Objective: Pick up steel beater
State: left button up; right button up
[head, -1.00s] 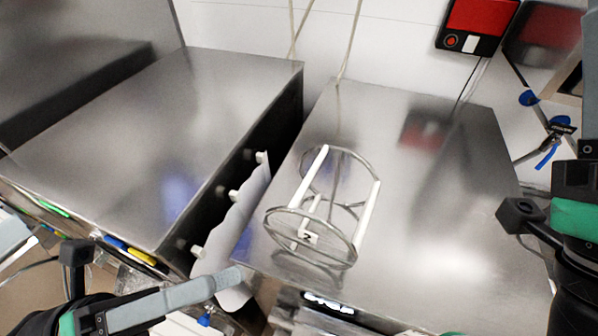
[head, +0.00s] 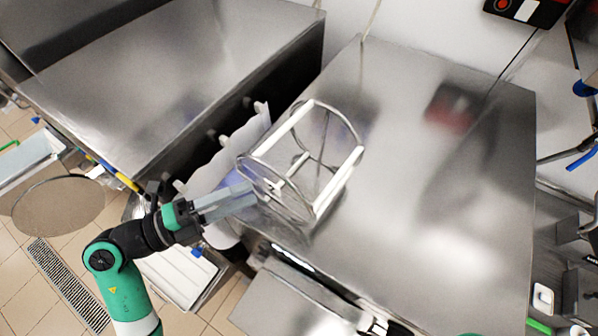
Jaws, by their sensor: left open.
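The steel beater (head: 322,195) lies on its side on the right steel freezer top (head: 430,200). It has two steel rings joined by white scraper bars, with its near ring close to the front left edge of that top. My left gripper (head: 250,195) reaches in from the lower left, its fingertips beside the near ring. I cannot tell whether the fingers touch the ring. The gripper is open and holds nothing that I can see.
A second steel freezer top (head: 170,75) stands at the left, across a dark gap. A wavy white panel (head: 225,150) stands in the gap. A red and black box (head: 527,10) is on the back wall. The right freezer top is clear right of the beater.

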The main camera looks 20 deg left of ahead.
aim_at(259, 189)
pick_arm(q)
jog(key=shift+w+d, duration=0.25)
jog(key=b+x, duration=0.3)
jog(key=x, duration=0.1)
jog(key=shift+w+d+f, duration=0.15)
jog(key=shift+w+d, duration=0.1)
jog(key=shift+w, duration=0.05)
jog(key=shift+w+d, duration=0.1)
jog(key=shift+w, duration=0.05)
grip_shut()
dwell(0.9)
